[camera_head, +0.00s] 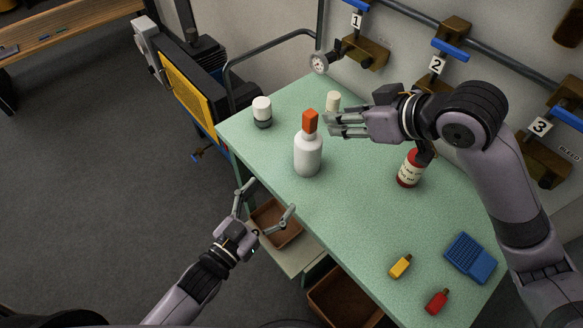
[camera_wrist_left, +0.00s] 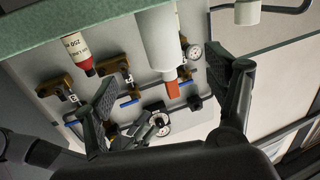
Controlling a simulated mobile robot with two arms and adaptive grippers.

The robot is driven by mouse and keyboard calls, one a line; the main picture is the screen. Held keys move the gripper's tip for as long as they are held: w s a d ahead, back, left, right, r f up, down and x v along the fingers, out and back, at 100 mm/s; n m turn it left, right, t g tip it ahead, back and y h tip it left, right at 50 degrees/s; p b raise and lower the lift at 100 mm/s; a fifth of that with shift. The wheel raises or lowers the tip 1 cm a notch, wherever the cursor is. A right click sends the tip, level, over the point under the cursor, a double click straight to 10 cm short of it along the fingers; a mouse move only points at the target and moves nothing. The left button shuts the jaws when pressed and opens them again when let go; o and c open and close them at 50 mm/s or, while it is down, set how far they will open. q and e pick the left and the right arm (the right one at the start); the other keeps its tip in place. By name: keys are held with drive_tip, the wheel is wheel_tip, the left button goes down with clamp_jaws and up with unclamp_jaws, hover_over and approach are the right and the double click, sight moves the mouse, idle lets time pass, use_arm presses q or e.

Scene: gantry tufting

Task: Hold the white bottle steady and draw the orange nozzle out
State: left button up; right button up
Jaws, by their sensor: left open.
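The white bottle (camera_head: 308,155) stands upright on the green bench, with the orange nozzle (camera_head: 310,121) seated in its neck. My left gripper (camera_head: 268,197) is open and empty, in front of the bench edge, below and left of the bottle and apart from it. In the left wrist view, the bottle (camera_wrist_left: 157,38) and nozzle (camera_wrist_left: 173,89) appear upside down, beyond the spread fingers. My right gripper (camera_head: 331,124) is just right of the nozzle, at about its height in the picture. Its fingers point left and show a narrow gap with nothing between them.
On the green bench (camera_head: 260,155) are a white-and-grey jar (camera_head: 262,112), a cream cylinder (camera_head: 333,100), a red labelled bottle (camera_head: 410,168), yellow (camera_head: 400,266) and red (camera_head: 437,301) small bottles, and a blue tray (camera_head: 470,258). Brown bins (camera_head: 275,222) sit below the front edge.

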sight(300, 162)
use_arm(q)
drive_tip(key=x, duration=1.5)
drive_tip(key=shift+w, duration=0.1)
drive_tip(key=shift+c, duration=0.4)
